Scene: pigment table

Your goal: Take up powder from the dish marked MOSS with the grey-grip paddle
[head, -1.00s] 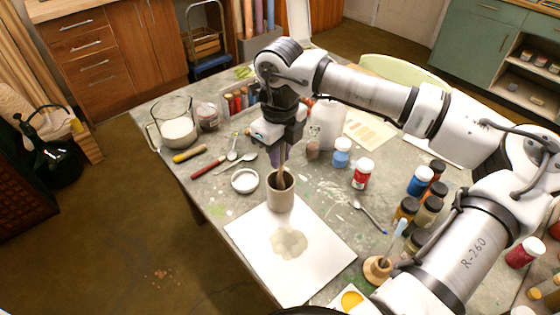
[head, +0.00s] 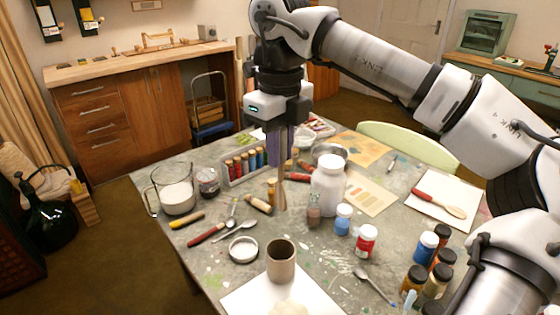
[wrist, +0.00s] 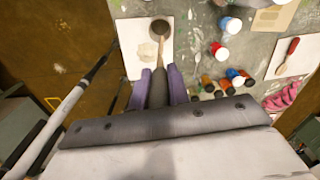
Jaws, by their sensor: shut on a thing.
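My gripper (head: 280,156) is shut on the grey-grip paddle and holds it upright above the table. In the wrist view its purple fingers (wrist: 164,75) close on both sides of the dark grey grip (wrist: 158,92). The paddle's wooden end (head: 283,194) points down, above and behind the brown cup (head: 281,266) in the head view. The cup's mouth looks empty; the cup also shows in the wrist view (wrist: 160,22). No MOSS mark is legible in either view. A small round white dish (head: 243,257) stands left of the cup, with no readable mark.
A glass jug (head: 173,186) of white stuff stands at the table's left. A big white bottle (head: 327,190), small jars and a rack of vials (head: 245,165) crowd the middle. A white sheet (head: 250,291) lies under the cup. Dark-capped jars (head: 415,279) stand at the right.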

